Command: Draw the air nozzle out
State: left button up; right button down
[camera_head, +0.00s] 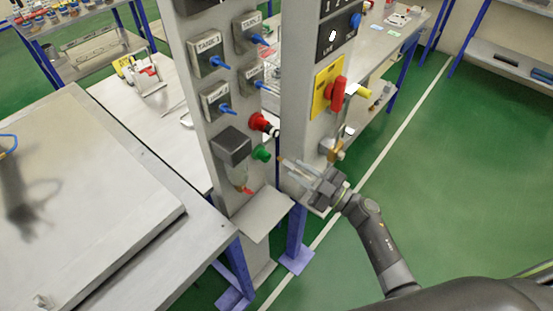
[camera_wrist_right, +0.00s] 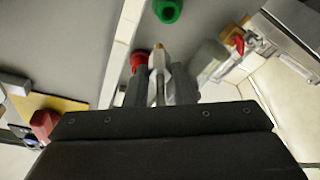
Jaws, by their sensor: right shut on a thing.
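My right gripper (camera_head: 300,172) reaches in from the lower right toward the grey post with the tank switches. It is shut on the air nozzle, a pale grey piece with a brass tip (camera_wrist_right: 158,58), which shows between the dark fingers in the right wrist view. The brass tip (camera_head: 282,159) points toward the green round fitting (camera_head: 261,153) on the post. A gap shows between the tip and the fitting, which also appears in the wrist view (camera_wrist_right: 167,10). My left gripper is not in view.
A red round fitting (camera_head: 259,121) sits just above the green one. A dark grey box (camera_head: 231,146) is left of it, over a metal shelf (camera_head: 262,214). The right post carries a red handle (camera_head: 336,93) on a yellow plate. Open green floor lies to the right.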

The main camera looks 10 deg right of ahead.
jog(key=shift+s+d+r+p, duration=0.25)
jog(key=shift+s+r+p, duration=0.1)
jog(key=shift+r+p, duration=0.4)
jog(key=shift+s+d+r+p, duration=0.25)
jog(key=shift+s+r+p, duration=0.1)
jog(key=shift+r+p, duration=0.35)
jog(key=shift+s+d+r+p, duration=0.4)
jog(key=shift+s+r+p, duration=0.1)
jog(key=shift+r, duration=0.2)
